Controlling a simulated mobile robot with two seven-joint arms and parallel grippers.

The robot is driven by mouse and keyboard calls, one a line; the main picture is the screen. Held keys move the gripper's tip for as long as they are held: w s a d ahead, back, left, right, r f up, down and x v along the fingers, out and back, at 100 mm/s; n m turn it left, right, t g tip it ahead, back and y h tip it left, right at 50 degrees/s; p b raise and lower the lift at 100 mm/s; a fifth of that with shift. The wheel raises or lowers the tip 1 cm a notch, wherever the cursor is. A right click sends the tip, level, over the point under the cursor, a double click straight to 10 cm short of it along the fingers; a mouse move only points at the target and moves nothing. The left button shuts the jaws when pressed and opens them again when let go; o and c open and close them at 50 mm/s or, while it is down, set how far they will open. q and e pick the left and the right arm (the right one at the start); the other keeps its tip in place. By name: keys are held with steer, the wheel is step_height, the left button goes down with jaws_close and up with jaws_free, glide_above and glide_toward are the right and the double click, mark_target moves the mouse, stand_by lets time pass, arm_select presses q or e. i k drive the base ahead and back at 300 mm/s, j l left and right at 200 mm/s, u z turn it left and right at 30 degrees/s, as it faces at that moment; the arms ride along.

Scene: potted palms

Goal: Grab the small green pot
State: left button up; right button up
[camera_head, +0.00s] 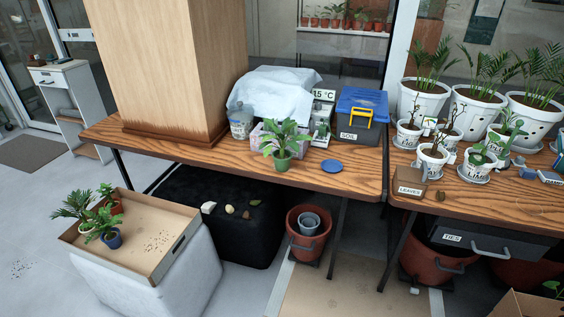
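A small green pot (282,162) with a leafy green plant stands upright near the front edge of the wooden table (345,181), left of a flat blue disc (332,166). A pink container (257,137) is just behind it, partly hidden by the leaves. Neither of my grippers shows in the head view.
A tall wooden block (160,60) stands on the table's left. A blue-lidded box (361,117) marked SOIL and a white cloth-covered thing (272,93) are behind the pot. White pots crowd the right table. A cardboard tray (145,262) holds plants at lower left.

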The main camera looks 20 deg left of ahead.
mark_target(282, 166)
steer(key=i, duration=0.35)
steer(key=i+u, duration=0.2)
steer(key=u, duration=0.2)
steer(key=i+u, duration=0.15)
steer(key=u, duration=0.2)
